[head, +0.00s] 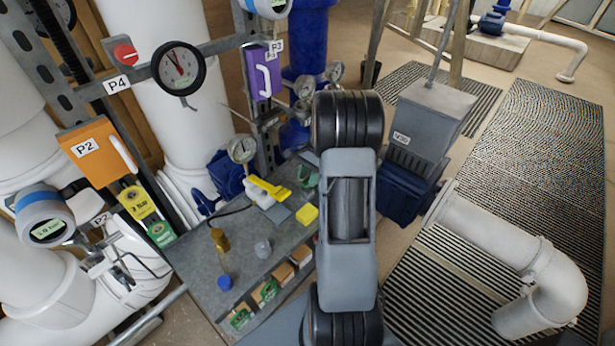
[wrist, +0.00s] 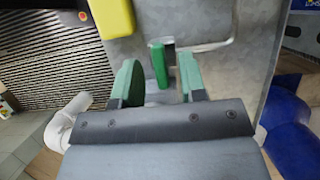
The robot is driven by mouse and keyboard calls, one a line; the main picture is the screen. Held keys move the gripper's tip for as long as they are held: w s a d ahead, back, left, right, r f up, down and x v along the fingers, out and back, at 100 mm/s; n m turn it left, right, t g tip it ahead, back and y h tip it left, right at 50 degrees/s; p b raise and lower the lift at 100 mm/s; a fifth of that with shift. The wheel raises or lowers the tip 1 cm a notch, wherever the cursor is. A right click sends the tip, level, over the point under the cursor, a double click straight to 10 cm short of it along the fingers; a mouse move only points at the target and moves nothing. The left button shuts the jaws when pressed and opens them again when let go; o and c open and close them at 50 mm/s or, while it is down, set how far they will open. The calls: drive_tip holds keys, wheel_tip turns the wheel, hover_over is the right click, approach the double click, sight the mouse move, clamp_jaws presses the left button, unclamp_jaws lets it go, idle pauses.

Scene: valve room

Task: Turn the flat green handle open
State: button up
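A narrow green handle (wrist: 159,66) shows in the wrist view, between the fingertips of my gripper (wrist: 157,76) or just beyond them. My gripper is open, its two green-padded fingers standing apart with a gap on each side of the handle. I cannot tell how far beyond the tips it lies. In the head view a green part of my gripper (head: 306,180) seems to show left of my arm over the bench; my arm hides the handle there.
A grey bench (head: 205,268) carries a yellow block (head: 307,214), a yellow-handled valve (head: 266,189), a brown bottle (head: 219,240) and a blue cap (head: 225,283). Pipes and gauges stand behind left. A grey box (head: 433,115) and a white pipe elbow (head: 545,290) are at right.

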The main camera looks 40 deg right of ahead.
drive_tip(key=shift+a+f, duration=0.1)
drive_tip(key=shift+f, duration=0.1)
drive_tip(key=shift+c, duration=0.3)
clamp_jaws()
